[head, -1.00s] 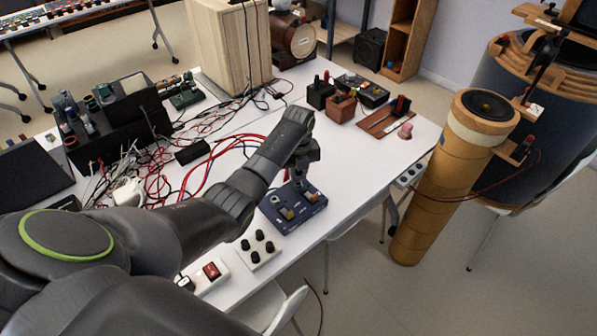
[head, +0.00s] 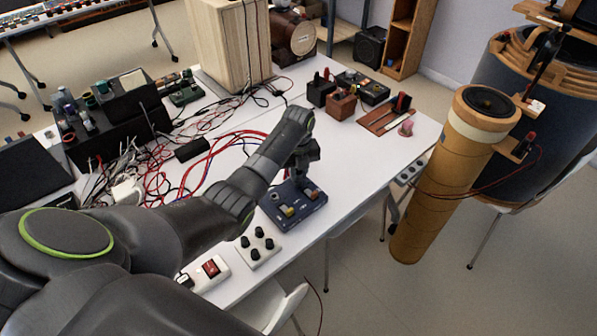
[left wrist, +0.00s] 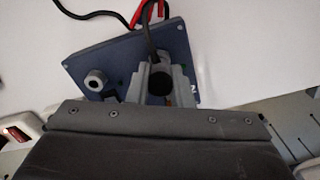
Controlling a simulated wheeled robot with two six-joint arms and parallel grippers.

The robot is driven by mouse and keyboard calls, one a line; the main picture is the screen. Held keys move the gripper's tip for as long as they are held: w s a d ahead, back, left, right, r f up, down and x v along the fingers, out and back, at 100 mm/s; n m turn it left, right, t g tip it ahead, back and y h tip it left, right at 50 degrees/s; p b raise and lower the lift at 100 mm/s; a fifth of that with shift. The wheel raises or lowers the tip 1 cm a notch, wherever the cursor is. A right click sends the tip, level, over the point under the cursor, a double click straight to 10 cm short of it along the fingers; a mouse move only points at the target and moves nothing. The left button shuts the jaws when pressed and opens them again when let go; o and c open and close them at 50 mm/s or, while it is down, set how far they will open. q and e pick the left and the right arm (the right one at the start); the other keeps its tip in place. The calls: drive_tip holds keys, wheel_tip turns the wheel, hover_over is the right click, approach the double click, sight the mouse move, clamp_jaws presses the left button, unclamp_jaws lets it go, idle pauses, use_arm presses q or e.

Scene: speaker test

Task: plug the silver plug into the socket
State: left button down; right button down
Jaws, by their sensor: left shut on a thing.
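The blue socket box (head: 283,222) sits near the table's front edge, with small light and yellow parts on top. My left gripper (head: 303,166) is above the back of this box. In the left wrist view the gripper (left wrist: 160,85) is shut on the plug (left wrist: 159,86). A light ringed socket (left wrist: 97,82) shows on the box's left, apart from the jaws. My right gripper is out of view.
A white box with black knobs (head: 257,246) and a power strip with a red switch (head: 211,268) lie at front left of the box. Red and black cables (head: 205,160) tangle behind. Bare white table (head: 345,150) lies to the right.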

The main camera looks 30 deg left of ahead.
use_arm(q)
drive_tip(key=shift+f, duration=0.35)
drive_tip(key=c, duration=1.2)
unclamp_jaws()
drive_tip(key=shift+r, duration=0.1)
drive_tip(key=shift+r+p, duration=3.75)
drive_tip(key=shift+p, duration=0.25)
drive_tip(key=shift+s+f, duration=0.1)
drive_tip(key=shift+f, duration=0.05)
